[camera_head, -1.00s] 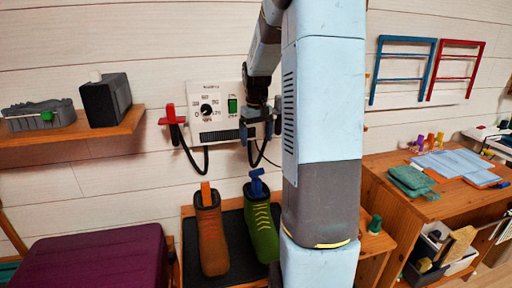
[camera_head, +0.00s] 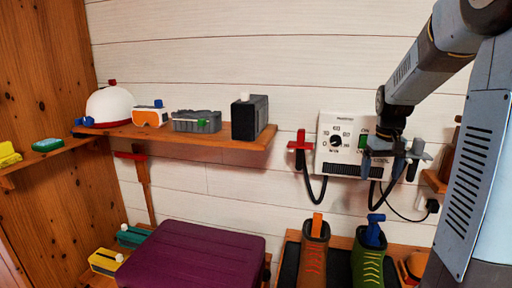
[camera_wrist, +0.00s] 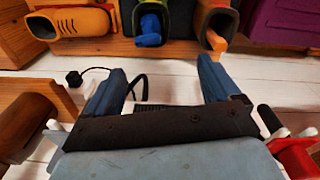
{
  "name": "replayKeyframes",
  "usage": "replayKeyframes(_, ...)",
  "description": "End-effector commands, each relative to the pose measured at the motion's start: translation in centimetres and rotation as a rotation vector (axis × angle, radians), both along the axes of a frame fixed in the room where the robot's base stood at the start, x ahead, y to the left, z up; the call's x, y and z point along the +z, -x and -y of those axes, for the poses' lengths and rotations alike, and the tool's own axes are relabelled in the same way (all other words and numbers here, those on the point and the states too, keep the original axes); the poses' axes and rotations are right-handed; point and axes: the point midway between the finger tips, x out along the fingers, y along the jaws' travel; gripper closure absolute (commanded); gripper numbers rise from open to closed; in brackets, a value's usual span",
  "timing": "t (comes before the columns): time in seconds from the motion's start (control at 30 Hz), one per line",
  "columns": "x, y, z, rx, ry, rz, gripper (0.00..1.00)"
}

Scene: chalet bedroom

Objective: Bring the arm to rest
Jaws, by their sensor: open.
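My arm comes down from the upper right of the head view. My gripper (camera_head: 393,157) is in front of the right part of a white control box (camera_head: 338,135) on the plank wall, partly covering it. In the wrist view, my gripper (camera_wrist: 160,82) shows two blue fingers spread apart with nothing held between them. I cannot tell from these frames whether it touches the box.
A brown boot (camera_head: 313,257) and a green boot (camera_head: 367,265) stand below the gripper. A red-handled holder (camera_head: 300,146) with a black cable is left of the box. A wooden shelf (camera_head: 205,137) holds several items. A purple padded top (camera_head: 195,255) is lower left.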

Motion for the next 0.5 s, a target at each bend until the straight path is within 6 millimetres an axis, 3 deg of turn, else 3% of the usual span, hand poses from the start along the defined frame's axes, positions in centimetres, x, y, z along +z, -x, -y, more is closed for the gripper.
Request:
replayKeyframes(0.2,3.3,3.8,-4.2,0.015,0.031,0.079,0.11)
replayKeyframes(0.5,6.1,9.7,-8.7,0.03,0.046,0.188,0.11)
